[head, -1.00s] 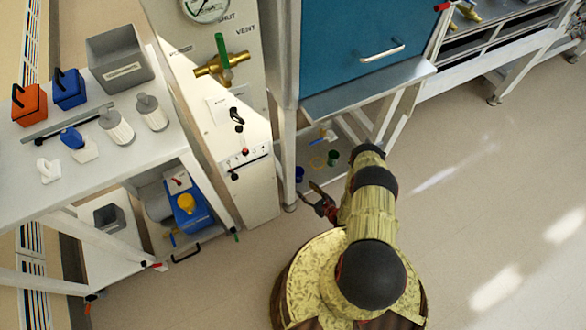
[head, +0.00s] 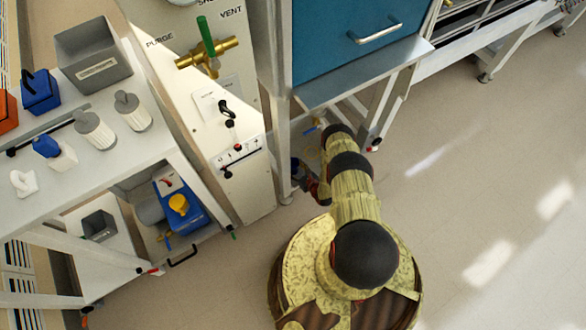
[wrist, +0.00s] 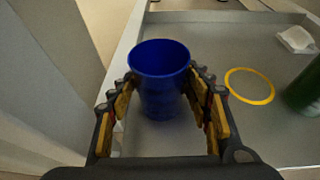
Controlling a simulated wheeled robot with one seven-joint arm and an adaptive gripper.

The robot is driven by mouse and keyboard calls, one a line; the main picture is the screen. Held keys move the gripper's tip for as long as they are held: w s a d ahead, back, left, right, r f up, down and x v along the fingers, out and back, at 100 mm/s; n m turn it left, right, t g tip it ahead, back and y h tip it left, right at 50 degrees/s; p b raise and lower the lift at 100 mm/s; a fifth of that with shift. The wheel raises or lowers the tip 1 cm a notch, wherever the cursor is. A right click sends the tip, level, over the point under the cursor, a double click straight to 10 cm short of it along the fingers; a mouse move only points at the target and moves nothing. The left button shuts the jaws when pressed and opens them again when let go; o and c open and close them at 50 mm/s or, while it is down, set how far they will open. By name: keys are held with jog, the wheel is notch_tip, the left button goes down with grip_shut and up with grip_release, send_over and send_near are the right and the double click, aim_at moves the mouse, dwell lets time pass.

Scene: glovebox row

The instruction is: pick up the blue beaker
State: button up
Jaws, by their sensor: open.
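The blue beaker (wrist: 160,85) stands upright on a grey shelf (wrist: 225,130) in the wrist view, near the shelf's left edge. My gripper (wrist: 161,88) is open, with one finger on each side of the beaker. I cannot tell whether either finger touches it. In the head view the beaker shows as a small blue patch (head: 295,163), partly hidden by my gripper (head: 312,186), on the low shelf under the blue cabinet.
A yellow ring (wrist: 250,86) lies right of the beaker, with a green container (wrist: 303,88) beyond it. A small white item (wrist: 297,40) lies farther back. A pale post (wrist: 70,60) rises close on the left. A white side table (head: 85,180) stands at left.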

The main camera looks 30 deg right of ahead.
jog(key=c, duration=0.3)
jog(key=c, duration=0.3)
jog(key=shift+c, duration=0.2)
jog(key=shift+r, duration=0.15)
